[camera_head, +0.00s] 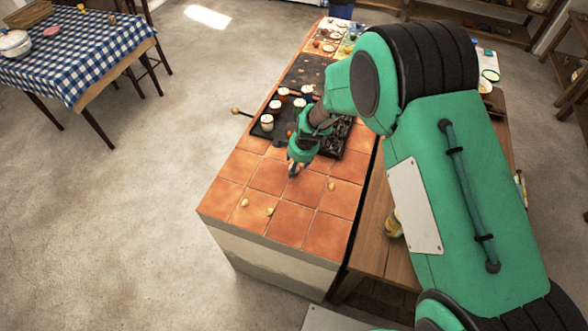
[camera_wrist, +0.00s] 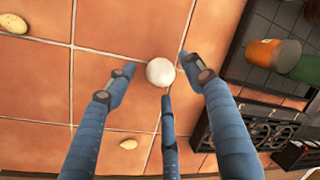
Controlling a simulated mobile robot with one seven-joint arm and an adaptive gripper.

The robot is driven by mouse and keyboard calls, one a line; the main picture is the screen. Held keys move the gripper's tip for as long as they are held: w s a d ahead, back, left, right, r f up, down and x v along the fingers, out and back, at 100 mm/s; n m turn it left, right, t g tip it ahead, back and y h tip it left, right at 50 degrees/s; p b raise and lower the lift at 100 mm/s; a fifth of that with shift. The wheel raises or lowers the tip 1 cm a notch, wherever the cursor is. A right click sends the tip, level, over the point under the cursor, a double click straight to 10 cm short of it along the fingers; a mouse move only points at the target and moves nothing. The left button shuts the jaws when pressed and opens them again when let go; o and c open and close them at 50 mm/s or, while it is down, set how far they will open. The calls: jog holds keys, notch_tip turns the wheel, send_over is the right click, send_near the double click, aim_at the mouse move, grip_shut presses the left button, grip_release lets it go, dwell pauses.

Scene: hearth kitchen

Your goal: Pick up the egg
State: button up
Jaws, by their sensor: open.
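The egg (camera_wrist: 160,72) is white and rounded. In the wrist view it lies on the terracotta tiles (camera_wrist: 110,20), between the tips of my blue three-fingered gripper (camera_wrist: 160,84). The fingers are spread around it, and one fingertip comes close to its lower edge. I cannot tell whether any finger touches it. In the head view my gripper (camera_head: 294,170) points down over the tiled counter (camera_head: 268,177), and I cannot make out the egg there.
Small yellowish lumps (camera_head: 245,202) lie on the tiles, one also near my fingers (camera_wrist: 128,144). An orange jar (camera_wrist: 262,53) is at the right in the wrist view. The front tiles are mostly clear.

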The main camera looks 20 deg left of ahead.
jog(key=shift+x, duration=0.95)
jog(key=c, duration=0.9)
